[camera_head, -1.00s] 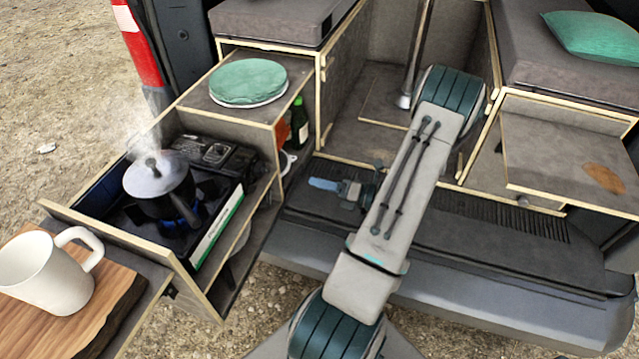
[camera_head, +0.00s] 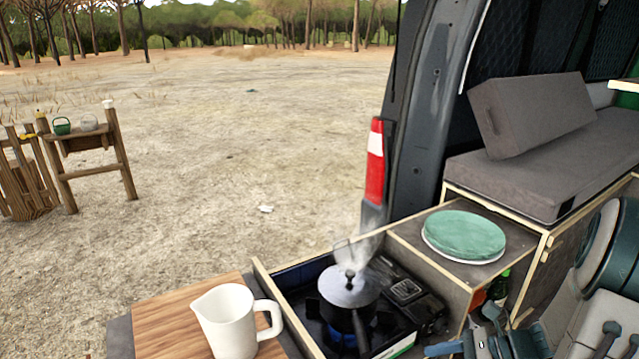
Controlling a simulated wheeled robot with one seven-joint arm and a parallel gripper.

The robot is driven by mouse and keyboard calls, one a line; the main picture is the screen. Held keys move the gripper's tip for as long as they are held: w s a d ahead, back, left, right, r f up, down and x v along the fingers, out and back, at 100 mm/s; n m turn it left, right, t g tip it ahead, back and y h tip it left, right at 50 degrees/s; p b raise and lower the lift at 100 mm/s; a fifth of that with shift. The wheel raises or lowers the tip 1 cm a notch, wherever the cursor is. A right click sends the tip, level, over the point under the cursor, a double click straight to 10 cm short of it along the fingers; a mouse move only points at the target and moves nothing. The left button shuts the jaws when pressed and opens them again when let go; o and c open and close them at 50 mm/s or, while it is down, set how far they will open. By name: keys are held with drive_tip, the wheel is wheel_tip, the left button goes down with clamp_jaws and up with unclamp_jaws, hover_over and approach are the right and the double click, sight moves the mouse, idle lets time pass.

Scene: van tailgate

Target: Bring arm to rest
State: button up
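My arm (camera_head: 590,318) shows at the lower right edge in the head view, its grey link and dark teal joint partly cut off by the frame. My gripper (camera_head: 443,349) shows low in the picture, with a blue-grey tip pointing left, just right of the stove drawer. Its fingers are too small and cut off to tell whether they are open or shut. I see no object held in it.
A steaming pot (camera_head: 346,290) stands on the stove (camera_head: 400,316) in the pulled-out drawer. A white jug (camera_head: 232,325) stands on a wooden board (camera_head: 172,318). Green plates (camera_head: 466,234) lie on the cabinet, with a green bottle (camera_head: 499,287) below. Open ground lies left.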

drive_tip(key=s+a+r+n+h, duration=0.4)
drive_tip(key=r+n+h, duration=0.1)
drive_tip(key=n, duration=0.7)
drive_tip(key=s+a+r+n+h, duration=0.5)
drive_tip(key=r+n+h, duration=0.1)
drive_tip(key=n, duration=0.5)
drive_tip(key=shift+r+n+h, duration=0.2)
drive_tip(key=shift+n+h, duration=0.2)
